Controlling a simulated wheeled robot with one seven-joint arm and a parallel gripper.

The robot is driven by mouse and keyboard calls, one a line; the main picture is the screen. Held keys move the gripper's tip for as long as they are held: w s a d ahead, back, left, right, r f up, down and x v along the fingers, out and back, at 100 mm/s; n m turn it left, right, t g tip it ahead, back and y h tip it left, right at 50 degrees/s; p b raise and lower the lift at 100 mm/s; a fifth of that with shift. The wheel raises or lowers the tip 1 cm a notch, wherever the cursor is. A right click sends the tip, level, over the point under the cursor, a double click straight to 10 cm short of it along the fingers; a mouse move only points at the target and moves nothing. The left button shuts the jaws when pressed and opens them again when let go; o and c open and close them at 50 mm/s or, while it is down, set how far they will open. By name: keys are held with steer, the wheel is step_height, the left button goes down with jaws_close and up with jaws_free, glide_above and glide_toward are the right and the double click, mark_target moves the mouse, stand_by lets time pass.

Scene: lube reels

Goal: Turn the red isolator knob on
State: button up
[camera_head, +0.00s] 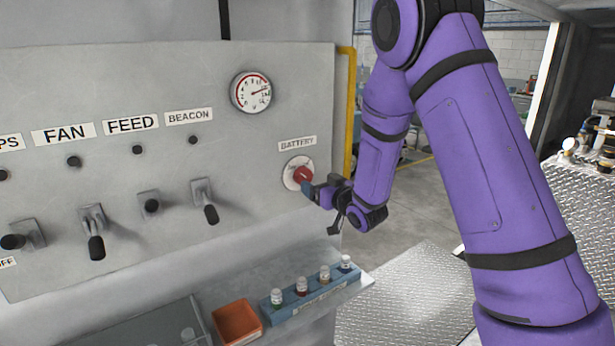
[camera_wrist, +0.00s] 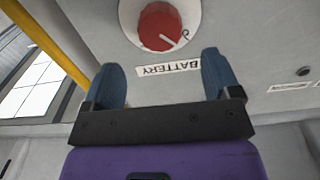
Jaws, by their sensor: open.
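The red isolator knob (camera_head: 303,175) sits on a round white plate on the grey panel, under the BATTERY label (camera_head: 297,144). In the wrist view the red knob (camera_wrist: 160,27) is at the top centre, with a pale pointer line towards a mark on the plate's rim. The BATTERY label (camera_wrist: 168,69) appears upside down there, between the fingers. My gripper (camera_wrist: 166,78) is open and empty, its two blue fingers apart and short of the knob in the picture. In the head view my gripper (camera_head: 312,192) is close to the knob's lower right; contact cannot be told.
A round gauge (camera_head: 251,92) is above the knob. Black lever switches (camera_head: 96,246) line the panel to the left. Below are a blue rack (camera_head: 312,300) of small bottles and an orange bin (camera_head: 237,322). A yellow rail (camera_head: 348,110) edges the panel's right side.

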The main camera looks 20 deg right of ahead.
mark_target(306, 176)
steer(key=x, duration=0.7)
steer(key=c, duration=0.9)
